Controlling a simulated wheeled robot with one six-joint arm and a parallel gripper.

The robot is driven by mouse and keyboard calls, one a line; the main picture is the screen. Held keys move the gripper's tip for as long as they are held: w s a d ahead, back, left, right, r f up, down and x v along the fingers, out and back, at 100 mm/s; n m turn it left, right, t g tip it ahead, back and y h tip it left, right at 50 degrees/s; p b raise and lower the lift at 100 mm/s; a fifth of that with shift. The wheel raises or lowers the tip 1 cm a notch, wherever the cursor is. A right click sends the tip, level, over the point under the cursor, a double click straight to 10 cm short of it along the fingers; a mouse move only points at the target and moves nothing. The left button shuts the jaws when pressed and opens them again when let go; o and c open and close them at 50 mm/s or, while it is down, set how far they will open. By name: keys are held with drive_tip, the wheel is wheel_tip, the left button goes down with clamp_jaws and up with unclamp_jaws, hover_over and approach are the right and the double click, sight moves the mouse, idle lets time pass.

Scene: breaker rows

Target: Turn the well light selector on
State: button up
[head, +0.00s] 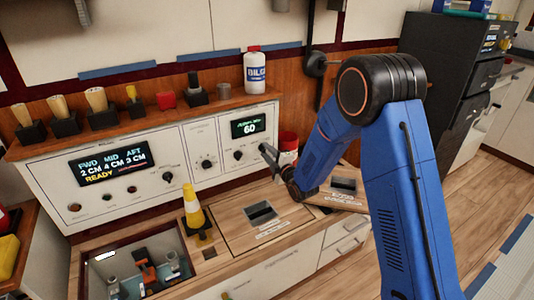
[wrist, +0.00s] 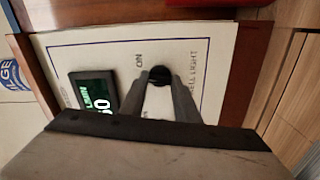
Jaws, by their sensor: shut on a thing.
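The well light selector is a black round knob (wrist: 160,73) on the white panel (wrist: 185,55), beside an "ON" mark and partly legible lettering. My gripper (wrist: 157,90) is shut on this knob, one finger on each side, in the wrist view. Which way the knob points cannot be told, as the fingers cover part of it. In the head view my gripper (head: 266,153) reaches the right end of the white panel (head: 140,200) and hides the knob.
A lit display reading 60 (head: 244,127) and another knob (head: 239,155) are left of my gripper. A white bottle (head: 256,72) stands on the shelf above. A red-and-white container (head: 288,145) is close on the right.

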drive_tip(key=m, duration=0.5)
drive_tip(key=shift+f+m, duration=0.1)
drive_tip(key=shift+m, duration=0.2)
idle(0.4)
drive_tip(key=o, duration=1)
drive_tip(key=shift+o, duration=0.2)
drive_tip(key=shift+s+d, duration=0.1)
drive_tip(key=v, duration=1.7)
drive_tip(key=shift+d, duration=0.15)
